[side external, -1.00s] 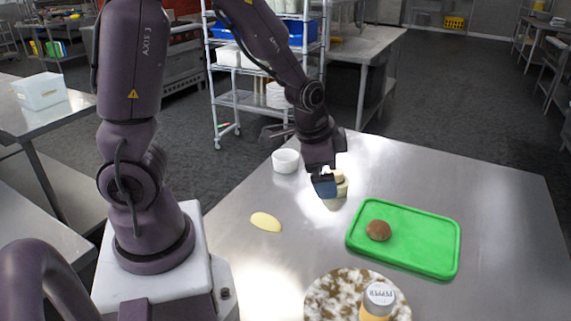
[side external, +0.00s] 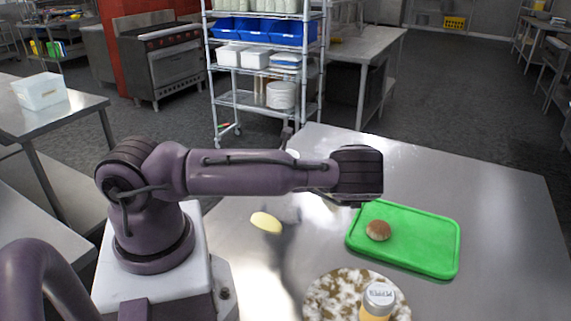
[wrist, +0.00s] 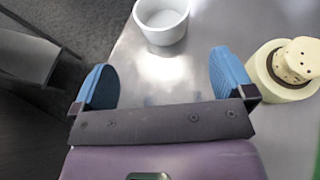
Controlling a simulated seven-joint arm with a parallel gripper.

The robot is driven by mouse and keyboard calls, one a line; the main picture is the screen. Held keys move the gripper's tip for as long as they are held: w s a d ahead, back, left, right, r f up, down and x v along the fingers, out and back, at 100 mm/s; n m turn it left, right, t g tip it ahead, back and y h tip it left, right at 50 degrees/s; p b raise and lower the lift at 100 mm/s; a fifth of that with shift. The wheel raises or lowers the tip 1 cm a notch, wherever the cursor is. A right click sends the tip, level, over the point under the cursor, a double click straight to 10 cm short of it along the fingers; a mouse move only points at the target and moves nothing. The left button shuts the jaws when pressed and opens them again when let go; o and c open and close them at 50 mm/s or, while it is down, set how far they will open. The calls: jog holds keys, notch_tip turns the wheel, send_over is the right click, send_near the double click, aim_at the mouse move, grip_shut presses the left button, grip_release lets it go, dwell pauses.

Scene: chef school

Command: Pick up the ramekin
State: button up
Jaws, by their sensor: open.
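The ramekin (wrist: 163,33) is a small white round cup, upright on the steel table at the top middle of the wrist view. In the side view only a small white bit of it (side external: 293,153) shows above my arm. My gripper (wrist: 164,76) is open, with its two blue fingers spread and nothing between them. In the wrist view the ramekin lies ahead of the fingers, apart from them and roughly centred on the gap. In the side view my arm hides the fingers.
A cream shaker (wrist: 285,75) stands close beside the right finger. A green board (side external: 425,238) with a brown bun (side external: 378,230), a yellow oval piece (side external: 266,222), and a pepper bottle (side external: 377,302) on a speckled round board (side external: 330,295) share the steel table (side external: 480,180). The table edge lies left of the ramekin.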

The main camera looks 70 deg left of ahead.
jog(key=x, duration=0.7)
jog(key=shift+a, duration=0.25)
jog(key=shift+f+x, duration=0.15)
jog(key=shift+x, duration=1.2)
jog(key=shift+f+x, duration=0.1)
jog(key=shift+x, duration=1.3)
jog(key=shift+w+d, duration=0.15)
jog(key=shift+d, duration=0.05)
jog(key=c, duration=0.8)
jog(key=shift+r, duration=0.15)
